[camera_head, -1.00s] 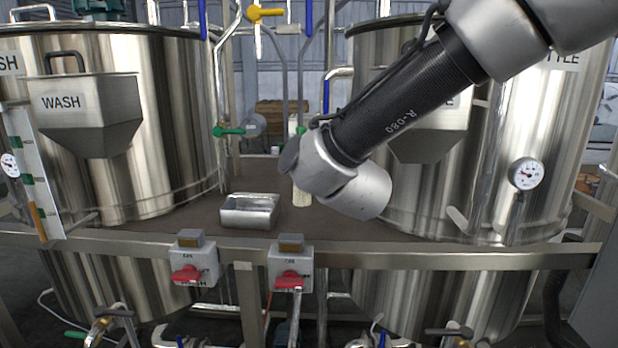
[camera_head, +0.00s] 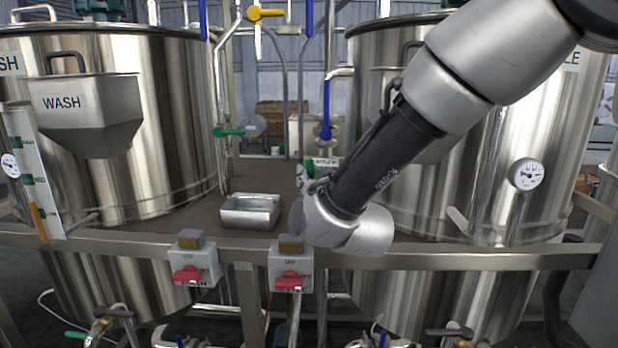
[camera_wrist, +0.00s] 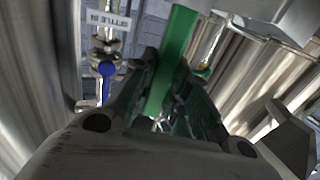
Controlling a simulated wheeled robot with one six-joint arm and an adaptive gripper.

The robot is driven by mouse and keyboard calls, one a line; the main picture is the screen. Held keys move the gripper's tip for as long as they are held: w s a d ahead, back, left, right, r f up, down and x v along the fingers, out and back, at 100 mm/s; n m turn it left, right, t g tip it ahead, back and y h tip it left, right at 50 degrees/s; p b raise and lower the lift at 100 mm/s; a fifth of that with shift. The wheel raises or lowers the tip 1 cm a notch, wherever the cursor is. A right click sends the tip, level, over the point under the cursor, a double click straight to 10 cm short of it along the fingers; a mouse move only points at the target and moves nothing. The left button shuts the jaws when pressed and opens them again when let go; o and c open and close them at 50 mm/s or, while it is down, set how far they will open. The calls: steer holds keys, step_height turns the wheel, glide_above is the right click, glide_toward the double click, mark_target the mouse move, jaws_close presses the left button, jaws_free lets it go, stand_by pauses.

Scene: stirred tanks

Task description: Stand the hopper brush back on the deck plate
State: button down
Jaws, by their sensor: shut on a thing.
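The hopper brush shows in the wrist view as a green bar (camera_wrist: 174,55) between the fingers of my gripper (camera_wrist: 164,85). My gripper is shut on it. In the head view my wrist covers most of the gripper and brush; a small green part (camera_head: 309,168) shows just left of my forearm. The bristles cannot be made out now. The deck plate (camera_head: 285,178) is the brown surface between the two tanks. My wrist is over its front right part; whether the brush touches the plate is hidden.
A metal tray (camera_head: 249,212) sits on the plate left of my wrist. The wash tank (camera_head: 165,130) stands left, another tank (camera_head: 480,170) right, close to my arm. Switch boxes (camera_head: 290,265) line the front rail. Valves and pipes rise behind. Bare plate lies behind the tray.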

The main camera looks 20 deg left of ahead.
steer(key=c, duration=1.4)
jaws_free()
steer(key=shift+s+r, duration=0.1)
steer(key=v, duration=1.2)
